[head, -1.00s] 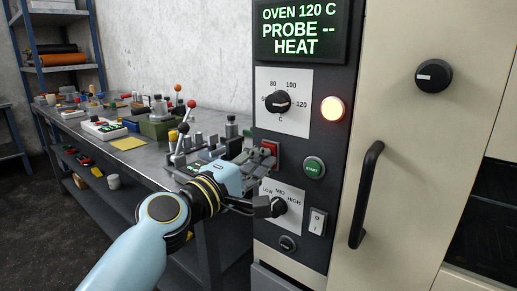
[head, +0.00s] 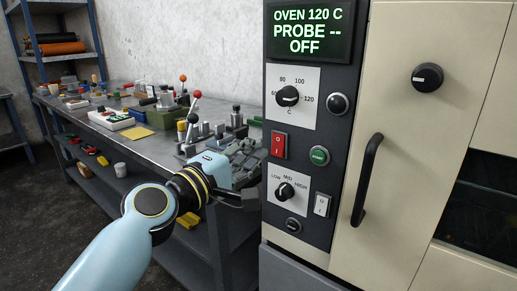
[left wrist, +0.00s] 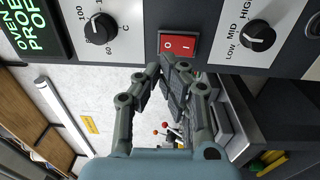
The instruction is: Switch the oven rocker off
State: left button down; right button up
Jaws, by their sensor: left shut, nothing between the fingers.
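The red oven rocker (head: 278,145) is on the dark control panel, left of the green START button. It also shows in the left wrist view (left wrist: 178,45), just beyond the fingertips, with its O and I marks visible. The oven display (head: 308,32) reads OVEN 120 C, PROBE --, OFF. The round lamp (head: 338,104) is dark. My left gripper (head: 250,198) is shut and empty, left of the panel and below the rocker. In the left wrist view its fingers (left wrist: 166,75) come together a little short of the rocker. My right gripper is not in view.
The temperature knob (head: 288,96) is above the rocker; the LOW/MID/HIGH knob (head: 285,192) and a white rocker (head: 322,204) are below. A black door handle (head: 366,180) sticks out at the right. The workbench (head: 150,150) on the left holds many small items.

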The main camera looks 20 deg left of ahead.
pick_arm(q)
jog(key=r+v, duration=0.1)
jog(key=v, duration=0.6)
jog(key=shift+r, duration=0.15)
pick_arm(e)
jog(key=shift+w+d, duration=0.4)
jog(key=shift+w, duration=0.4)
pick_arm(q)
jog(key=shift+a, duration=0.1)
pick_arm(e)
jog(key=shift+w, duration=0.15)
